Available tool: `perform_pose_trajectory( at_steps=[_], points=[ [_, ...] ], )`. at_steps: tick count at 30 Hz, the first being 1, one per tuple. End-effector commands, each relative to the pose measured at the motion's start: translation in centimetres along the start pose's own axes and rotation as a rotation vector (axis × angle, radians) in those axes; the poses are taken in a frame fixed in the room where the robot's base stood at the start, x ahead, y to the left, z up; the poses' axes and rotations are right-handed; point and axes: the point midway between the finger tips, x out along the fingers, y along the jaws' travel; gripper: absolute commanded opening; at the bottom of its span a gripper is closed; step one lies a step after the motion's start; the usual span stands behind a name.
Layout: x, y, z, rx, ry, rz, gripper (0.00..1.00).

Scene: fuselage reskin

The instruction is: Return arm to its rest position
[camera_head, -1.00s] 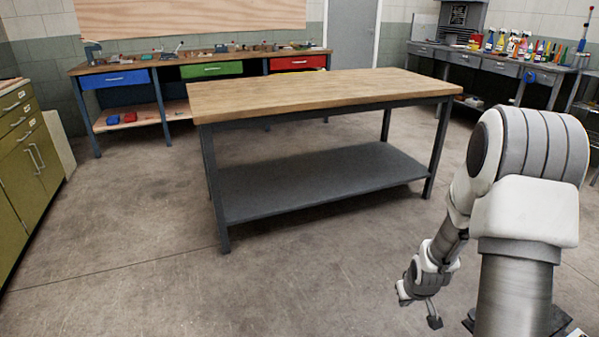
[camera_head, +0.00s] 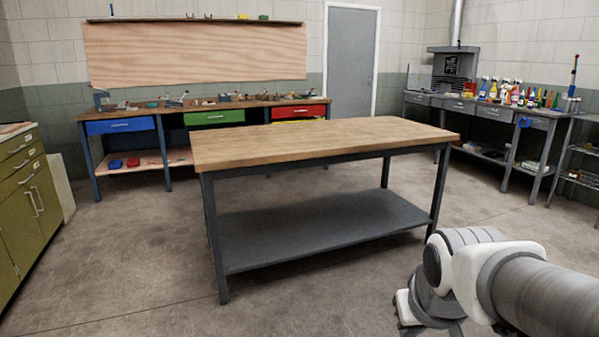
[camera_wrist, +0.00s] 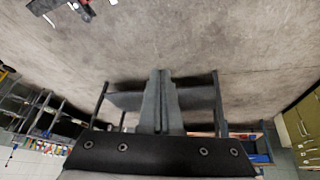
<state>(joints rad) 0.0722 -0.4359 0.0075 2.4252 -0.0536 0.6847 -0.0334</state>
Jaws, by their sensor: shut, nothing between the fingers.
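My arm (camera_head: 470,275) shows at the lower right of the head view, folded low, with its grey and white links cut off by the right and bottom edges. My gripper (camera_wrist: 163,76) shows in the wrist view, its two grey fingers together with nothing between them. In the head view the gripper itself cannot be made out. The wrist view is upside down, with floor at the top and the worktable beyond the fingers. The fingers touch nothing that I can see.
A wood-topped worktable (camera_head: 320,142) with an empty grey lower shelf (camera_head: 320,228) stands ahead. A bench with blue, green and red drawers (camera_head: 215,117) lines the back. Olive cabinets (camera_head: 30,200) stand left; a bench with bottles (camera_head: 500,112) stands right. The foreground floor is clear.

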Motion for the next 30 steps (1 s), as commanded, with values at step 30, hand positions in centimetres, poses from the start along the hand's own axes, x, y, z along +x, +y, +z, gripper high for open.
perform_pose_trajectory(
  at_steps=[30],
  points=[
    [-21.2, -1.3, -1.9, 0.019, 0.027, -0.066, 0.00]
  ],
)
